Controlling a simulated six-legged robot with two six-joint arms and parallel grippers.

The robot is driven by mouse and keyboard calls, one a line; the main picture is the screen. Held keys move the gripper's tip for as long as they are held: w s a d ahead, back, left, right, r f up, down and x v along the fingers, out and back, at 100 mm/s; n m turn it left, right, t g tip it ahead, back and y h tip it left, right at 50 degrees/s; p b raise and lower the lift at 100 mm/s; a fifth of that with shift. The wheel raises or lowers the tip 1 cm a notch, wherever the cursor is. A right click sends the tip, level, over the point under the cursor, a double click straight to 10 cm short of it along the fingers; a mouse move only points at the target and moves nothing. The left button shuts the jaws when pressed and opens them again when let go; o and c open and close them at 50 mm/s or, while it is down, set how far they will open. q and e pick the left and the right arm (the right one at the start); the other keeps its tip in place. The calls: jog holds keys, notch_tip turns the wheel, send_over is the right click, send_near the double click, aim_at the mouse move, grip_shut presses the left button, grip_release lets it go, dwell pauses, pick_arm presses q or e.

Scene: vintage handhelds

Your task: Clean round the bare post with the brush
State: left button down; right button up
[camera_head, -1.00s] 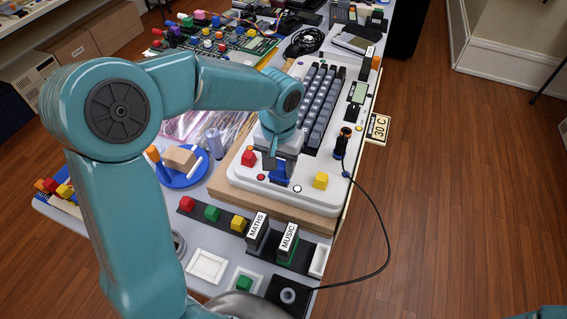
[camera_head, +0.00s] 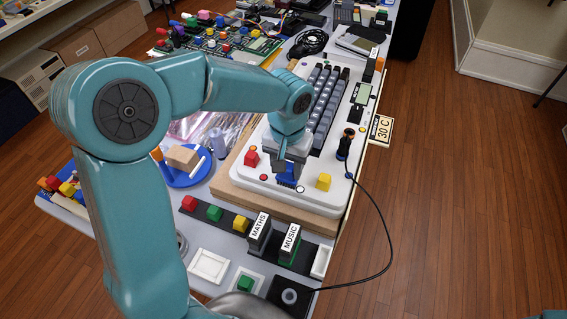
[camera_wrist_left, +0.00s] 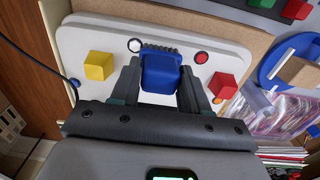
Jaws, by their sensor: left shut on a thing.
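My left gripper (camera_head: 286,172) is shut on a blue brush (camera_wrist_left: 160,73), low over the near end of a white keyboard unit (camera_head: 270,189). The brush's dark bristle edge shows in the left wrist view, between a white round button (camera_wrist_left: 134,45) and a red round button (camera_wrist_left: 201,57). A yellow key cap (camera_head: 323,181) and a red key cap (camera_head: 251,158) stand on either side of the brush. I see no bare post; the brush and gripper cover the spot between the caps. Whether the bristles touch the surface is unclear. My right gripper is out of view.
A black joystick (camera_head: 345,143) stands right of the brush, its cable looping down to a black box (camera_head: 289,295). A strip with red, green and yellow caps (camera_head: 213,213) and labelled cartridges (camera_head: 289,242) lies in front. A blue round tray (camera_head: 188,178) is at left.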

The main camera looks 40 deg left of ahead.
pick_arm(q)
jog(key=shift+a+f, duration=0.1)
jog(key=shift+s+a, duration=0.2)
jog(key=shift+a, duration=0.4)
jog(key=shift+s+a, duration=0.15)
jog(key=shift+a, duration=0.4)
jog(key=shift+d, duration=0.1)
jog(key=shift+w+d, duration=0.2)
jog(key=shift+d, duration=0.4)
notch_tip(320, 180, up, 6)
jog(key=p, duration=0.5)
jog(key=shift+r, duration=0.2)
jog(key=shift+f, duration=0.1)
